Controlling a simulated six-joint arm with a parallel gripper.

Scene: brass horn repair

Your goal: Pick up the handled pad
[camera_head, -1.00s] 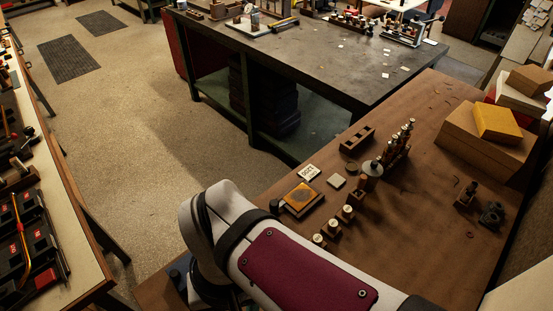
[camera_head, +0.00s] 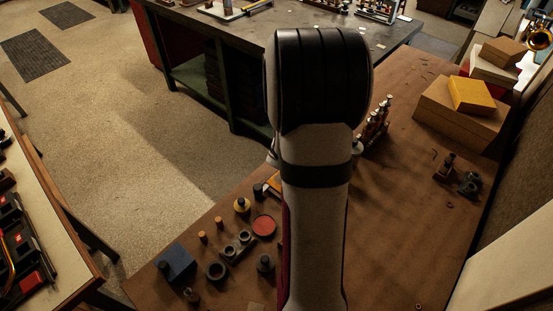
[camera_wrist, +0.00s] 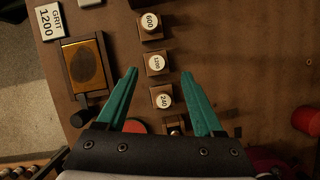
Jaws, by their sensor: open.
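Three small wooden blocks with round white labelled tops stand in a column in the wrist view: one marked 600 (camera_wrist: 151,22), a middle one that seems to read 1200 (camera_wrist: 157,63), and one marked 240 (camera_wrist: 162,97). They look like handled pads. A card reading GRIT 1200 (camera_wrist: 48,20) lies at upper left. My gripper (camera_wrist: 158,73) is open and empty, with teal fingers spread. The middle block shows between the fingertips and the 240 block between the fingers; height above them is unclear. In the head view my arm hides the blocks and gripper.
An amber pad with a dark oval (camera_wrist: 86,64) sits in a dark holder left of the blocks. A red disc (camera_head: 264,225), a blue box (camera_head: 177,262) and small parts lie left of my arm. Cardboard boxes (camera_head: 450,113) stand at right. The bench's right middle is mostly clear.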

